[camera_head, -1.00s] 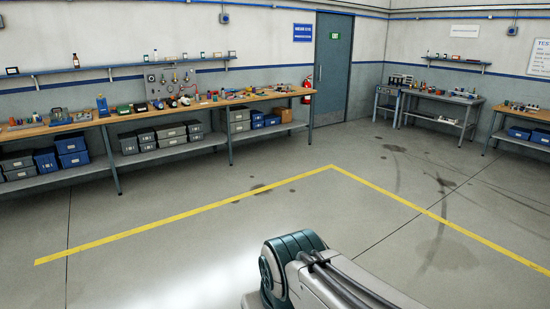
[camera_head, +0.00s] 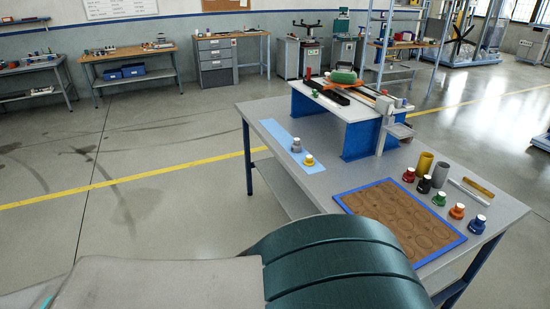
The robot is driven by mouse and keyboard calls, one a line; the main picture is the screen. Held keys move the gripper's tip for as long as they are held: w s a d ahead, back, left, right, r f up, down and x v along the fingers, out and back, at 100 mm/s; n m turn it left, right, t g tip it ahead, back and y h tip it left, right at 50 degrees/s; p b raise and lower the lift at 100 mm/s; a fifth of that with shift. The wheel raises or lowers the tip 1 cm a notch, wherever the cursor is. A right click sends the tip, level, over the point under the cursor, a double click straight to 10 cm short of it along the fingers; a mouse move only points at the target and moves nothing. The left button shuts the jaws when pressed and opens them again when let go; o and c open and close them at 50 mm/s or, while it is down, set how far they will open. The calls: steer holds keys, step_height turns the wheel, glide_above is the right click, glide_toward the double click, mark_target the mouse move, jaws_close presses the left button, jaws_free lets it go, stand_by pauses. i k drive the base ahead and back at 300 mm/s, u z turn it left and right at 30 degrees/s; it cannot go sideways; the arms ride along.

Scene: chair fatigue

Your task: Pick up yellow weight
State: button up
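A small yellow weight (camera_head: 309,160) with a pale knob stands upright on a light blue strip (camera_head: 283,143) on the grey table (camera_head: 340,176). A grey weight (camera_head: 296,146) stands just behind it on the same strip. Part of my own arm, white and dark green, fills the bottom of the view and hides the table's near corner. My gripper is outside the picture.
A blue-framed brown board (camera_head: 343,204) lies at the table's front. Several weights, including red (camera_head: 409,174) and blue (camera_head: 478,225), stand to its right near two cylinders (camera_head: 424,164). A blue-legged stand (camera_head: 362,137) is behind. Open floor lies left.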

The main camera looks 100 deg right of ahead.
mark_target(308, 162)
steer(key=z, duration=2.85)
steer(key=i, duration=2.9)
steer(key=z, duration=2.5)
